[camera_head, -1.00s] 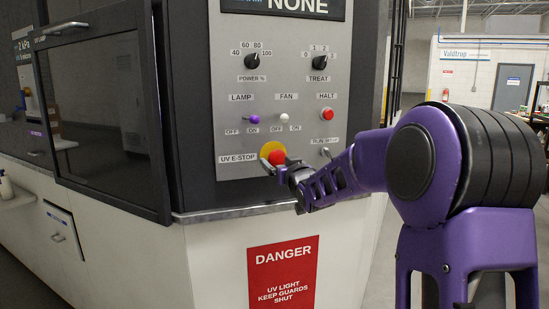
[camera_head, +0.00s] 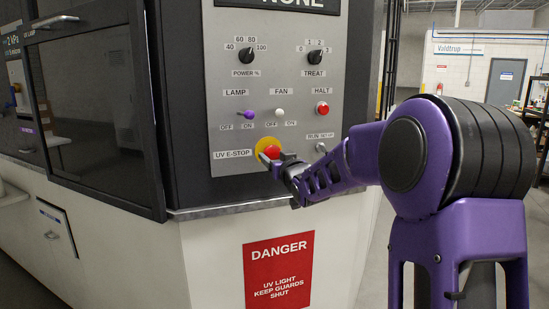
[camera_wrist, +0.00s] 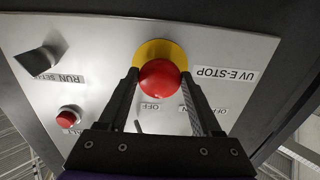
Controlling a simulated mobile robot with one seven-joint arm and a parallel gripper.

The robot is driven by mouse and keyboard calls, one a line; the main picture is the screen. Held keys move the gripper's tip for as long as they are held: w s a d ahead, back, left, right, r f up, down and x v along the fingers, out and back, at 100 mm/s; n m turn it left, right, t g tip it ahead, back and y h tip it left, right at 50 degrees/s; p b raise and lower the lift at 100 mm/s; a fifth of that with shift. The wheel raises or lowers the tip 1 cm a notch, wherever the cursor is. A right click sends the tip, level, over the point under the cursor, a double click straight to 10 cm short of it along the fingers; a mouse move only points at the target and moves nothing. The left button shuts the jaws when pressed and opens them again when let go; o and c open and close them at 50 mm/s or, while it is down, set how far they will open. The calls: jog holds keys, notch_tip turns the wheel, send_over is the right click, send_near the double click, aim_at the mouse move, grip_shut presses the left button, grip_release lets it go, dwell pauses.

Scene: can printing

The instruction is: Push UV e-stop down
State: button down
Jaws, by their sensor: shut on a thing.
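The UV e-stop is a red mushroom button (camera_head: 270,153) on a yellow collar (camera_head: 262,144), low on the grey control panel, right of its "UV E-STOP" label. In the wrist view the red button (camera_wrist: 160,79) sits between my gripper's two fingers, in front of its yellow collar (camera_wrist: 158,50). My gripper (camera_head: 277,162) is at the button, with its fingers shut on the button's sides. The head view shows the button partly covered by the fingers. I cannot tell from these frames how far the button is pressed in.
A dark guard door (camera_head: 95,110) stands left. A ledge (camera_head: 225,208) runs below the panel.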

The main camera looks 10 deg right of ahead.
jog(key=shift+w+a+b, duration=0.1)
jog(key=shift+w+b, duration=0.25)
jog(key=shift+w, duration=0.5)
jog(key=shift+r, duration=0.15)
jog(key=c, duration=0.5)
grip_release()
jog(key=o, duration=0.4)
jog(key=shift+w, duration=0.1)
